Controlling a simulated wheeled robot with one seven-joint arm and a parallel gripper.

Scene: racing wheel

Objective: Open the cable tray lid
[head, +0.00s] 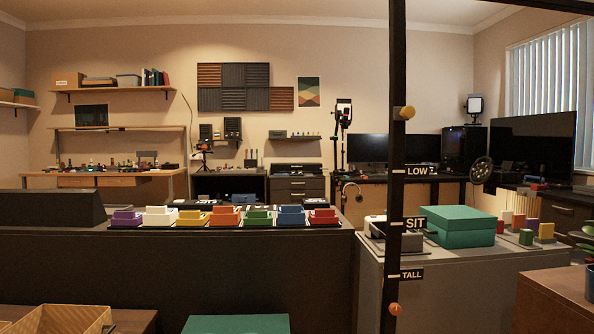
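I cannot pick out a cable tray lid with certainty in the head view. A long dark box with sloped ends (50,207) sits at the left end of the dark counter; I cannot tell whether it is the cable tray. A desk with monitors (367,148) stands at the back right, and the space under it is dark and partly hidden. My gripper is not in this view.
A black post (396,60) labelled LOW, SIT and TALL stands close in front. The dark counter (180,265) holds a row of coloured boxes (225,216). A grey cabinet (456,275) carries a green box (462,227). A yellow bin (65,319) is at lower left.

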